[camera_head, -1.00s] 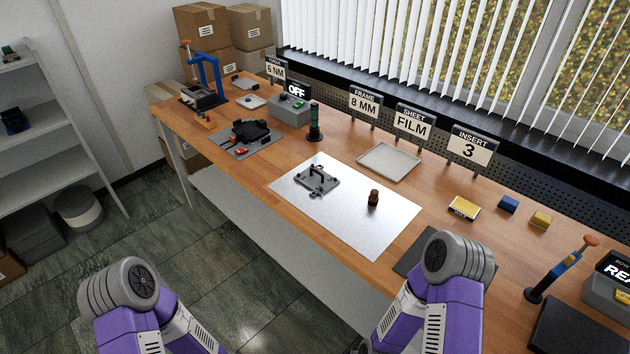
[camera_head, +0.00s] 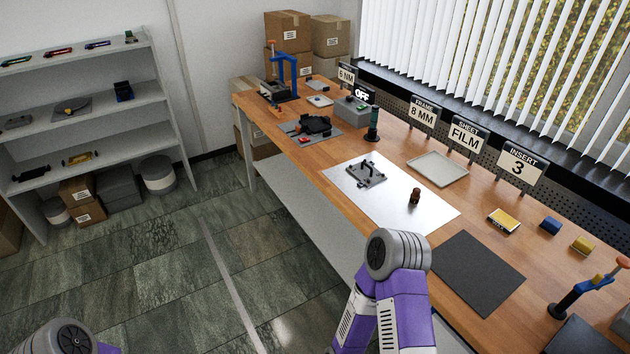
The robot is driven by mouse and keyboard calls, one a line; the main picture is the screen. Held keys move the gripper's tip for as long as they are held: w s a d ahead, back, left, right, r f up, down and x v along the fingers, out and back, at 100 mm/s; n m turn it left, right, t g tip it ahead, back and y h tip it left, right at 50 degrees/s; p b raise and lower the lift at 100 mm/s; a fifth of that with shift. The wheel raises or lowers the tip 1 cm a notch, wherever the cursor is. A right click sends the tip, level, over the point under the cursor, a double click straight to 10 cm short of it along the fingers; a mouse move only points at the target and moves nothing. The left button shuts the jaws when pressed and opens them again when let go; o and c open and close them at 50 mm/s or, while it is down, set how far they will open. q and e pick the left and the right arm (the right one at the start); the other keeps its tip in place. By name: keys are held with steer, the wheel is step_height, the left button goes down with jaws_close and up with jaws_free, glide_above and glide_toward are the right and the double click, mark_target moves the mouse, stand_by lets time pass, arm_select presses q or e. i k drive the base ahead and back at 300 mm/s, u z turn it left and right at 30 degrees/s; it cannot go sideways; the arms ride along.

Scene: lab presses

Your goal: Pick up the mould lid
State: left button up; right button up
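A grey metal plate with a black raised handle (camera_head: 366,174) lies on a white sheet (camera_head: 420,222) on the bench; I cannot tell for sure whether it is the mould lid. A small dark brown knob-like piece (camera_head: 415,196) stands on the same sheet, right of the plate. Black mould-like parts (camera_head: 314,125) lie on a grey mat farther back. Only upper links of my arms show, at the bottom left and bottom centre. Both of my grippers are out of view.
A shelf unit (camera_head: 168,128) with small tools and parts stands at the left. A bare dark mat (camera_head: 478,272), a pale tray (camera_head: 438,168) and a blue press (camera_head: 284,76) are on the bench. The tiled floor (camera_head: 150,255) between shelf and bench is clear.

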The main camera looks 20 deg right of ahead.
mark_target(364, 171)
steer(key=u, duration=0.45)
steer(key=i, duration=0.95)
steer(key=z, duration=0.55)
steer(key=i, duration=1.3)
steer(key=z, duration=1.15)
